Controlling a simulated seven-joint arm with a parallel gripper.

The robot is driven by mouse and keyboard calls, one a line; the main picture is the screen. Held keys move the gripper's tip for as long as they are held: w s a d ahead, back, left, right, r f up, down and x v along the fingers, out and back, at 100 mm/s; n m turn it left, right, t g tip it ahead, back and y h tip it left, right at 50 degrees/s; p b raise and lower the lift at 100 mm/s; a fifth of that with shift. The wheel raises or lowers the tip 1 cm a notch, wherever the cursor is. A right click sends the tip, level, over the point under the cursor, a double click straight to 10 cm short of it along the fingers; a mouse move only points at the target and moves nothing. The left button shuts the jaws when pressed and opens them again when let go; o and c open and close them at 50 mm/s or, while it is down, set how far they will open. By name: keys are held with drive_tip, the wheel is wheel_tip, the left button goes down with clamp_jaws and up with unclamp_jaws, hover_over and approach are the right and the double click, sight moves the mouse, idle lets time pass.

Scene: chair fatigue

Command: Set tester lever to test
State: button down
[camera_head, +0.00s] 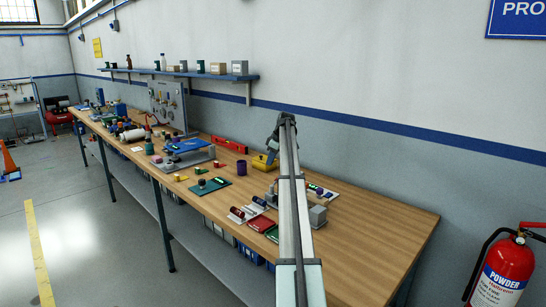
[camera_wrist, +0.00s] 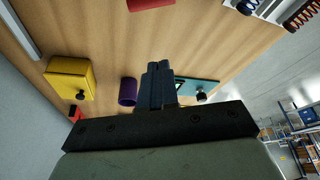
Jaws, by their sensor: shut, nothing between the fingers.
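My gripper (camera_head: 273,150) is over the back of the workbench, beside a yellow box (camera_head: 264,162). In the wrist view its two dark fingers (camera_wrist: 158,82) are together with nothing between them. The yellow box (camera_wrist: 70,78) has a round black knob on its side and lies left of the fingers, apart from them. A teal board (camera_wrist: 200,86) with a black knob (camera_wrist: 201,96) lies right of the fingers; it also shows in the head view (camera_head: 208,190). I cannot tell which object is the tester, and no lever is clearly visible. My arm hides part of the bench.
A purple cup (camera_head: 242,167) stands near the yellow box. A grey fixture with a blue top (camera_head: 188,146) is farther along the bench. White trays with springs (camera_head: 246,212) and a red block (camera_head: 261,224) lie toward the front. The bench's right end (camera_head: 385,235) is clear.

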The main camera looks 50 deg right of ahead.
sight(276, 181)
drive_tip(key=f, duration=0.2)
drive_tip(key=s+f, duration=0.1)
drive_tip(key=f, duration=0.3)
drive_tip(key=shift+s+d+f, duration=0.2)
drive_tip(key=shift+s+d, duration=0.15)
drive_tip(key=shift+d, duration=0.05)
drive_tip(key=shift+s, duration=0.1)
